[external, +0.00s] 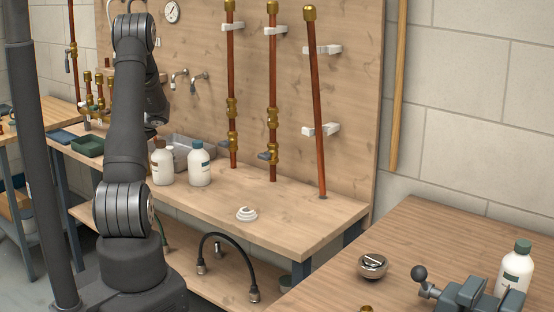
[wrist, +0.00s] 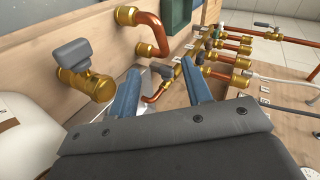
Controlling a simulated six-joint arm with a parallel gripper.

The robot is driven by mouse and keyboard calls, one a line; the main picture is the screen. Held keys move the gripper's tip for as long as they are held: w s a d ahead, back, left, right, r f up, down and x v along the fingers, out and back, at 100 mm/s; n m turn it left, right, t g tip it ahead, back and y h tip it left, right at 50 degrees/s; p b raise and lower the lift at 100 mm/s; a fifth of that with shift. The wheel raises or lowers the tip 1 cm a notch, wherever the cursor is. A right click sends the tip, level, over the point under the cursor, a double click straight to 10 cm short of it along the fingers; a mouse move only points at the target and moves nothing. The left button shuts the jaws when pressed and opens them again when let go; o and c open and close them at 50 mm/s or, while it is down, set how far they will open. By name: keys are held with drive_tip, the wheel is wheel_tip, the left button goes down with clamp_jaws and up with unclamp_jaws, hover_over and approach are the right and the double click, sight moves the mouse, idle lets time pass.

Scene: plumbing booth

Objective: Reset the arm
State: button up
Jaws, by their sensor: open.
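My gripper (wrist: 160,70) shows in the wrist view with its two blue fingers spread apart and nothing between them. Beyond the fingers are a bent copper pipe (wrist: 150,30) with brass ends and a brass valve (wrist: 90,84) with a grey handle, both on the wooden board. My arm (external: 126,125) stands raised and folded at the left of the external view, in front of the workbench. It hides my gripper in that view.
Copper pipes (external: 272,90) stand along the upright board (external: 350,90). Two white bottles (external: 199,165), a grey bin (external: 190,148) and a white stepped fitting (external: 246,213) are on the bench (external: 300,225). A vise (external: 470,295) sits on the right-hand table (external: 420,240).

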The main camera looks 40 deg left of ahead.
drive_tip(key=x, duration=1.7)
drive_tip(key=shift+a+f, duration=0.1)
drive_tip(key=shift+f, duration=0.1)
